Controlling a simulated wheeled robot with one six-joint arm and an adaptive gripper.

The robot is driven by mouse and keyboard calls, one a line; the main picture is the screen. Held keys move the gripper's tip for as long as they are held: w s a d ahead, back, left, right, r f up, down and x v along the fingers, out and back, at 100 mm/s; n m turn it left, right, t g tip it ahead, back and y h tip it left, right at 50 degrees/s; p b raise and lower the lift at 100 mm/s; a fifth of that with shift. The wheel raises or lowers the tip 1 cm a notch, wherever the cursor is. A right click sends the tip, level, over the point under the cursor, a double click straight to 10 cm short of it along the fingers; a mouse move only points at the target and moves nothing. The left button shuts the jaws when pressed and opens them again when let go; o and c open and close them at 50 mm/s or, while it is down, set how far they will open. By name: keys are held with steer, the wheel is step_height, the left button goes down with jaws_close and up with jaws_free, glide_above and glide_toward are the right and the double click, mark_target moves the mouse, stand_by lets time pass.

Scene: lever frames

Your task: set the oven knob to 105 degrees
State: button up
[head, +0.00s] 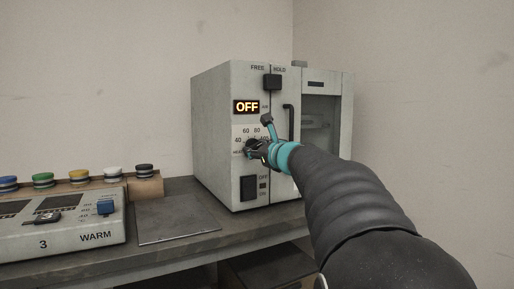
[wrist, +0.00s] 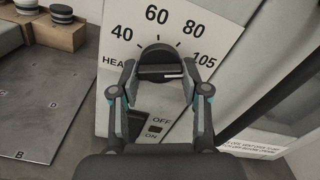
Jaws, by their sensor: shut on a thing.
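The oven (head: 215,135) is a grey cabinet on the bench, and its display (head: 247,107) reads OFF. The dark round oven knob (wrist: 157,55) sits in a white dial marked 40, 60, 80 and 105. In the wrist view a white mark shows on the right part of the knob's grip bar; the exact setting is hard to read. My gripper (wrist: 161,76) is shut on the knob, one finger on each side of the bar. In the head view my gripper (head: 257,150) hides much of the knob.
A black rocker switch (head: 248,188) with OFF and ON labels is below the knob. A dark slider (head: 272,82) by FREE and HOLD is above, near a door handle (head: 289,123). A WARM unit (head: 75,222) and a flat plate (head: 178,220) are left on the bench.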

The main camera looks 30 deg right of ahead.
stand_by(0.3)
steer(key=o, duration=1.1)
steer(key=shift+o, duration=0.2)
steer(key=s, duration=1.2)
steer(key=shift+d, duration=0.15)
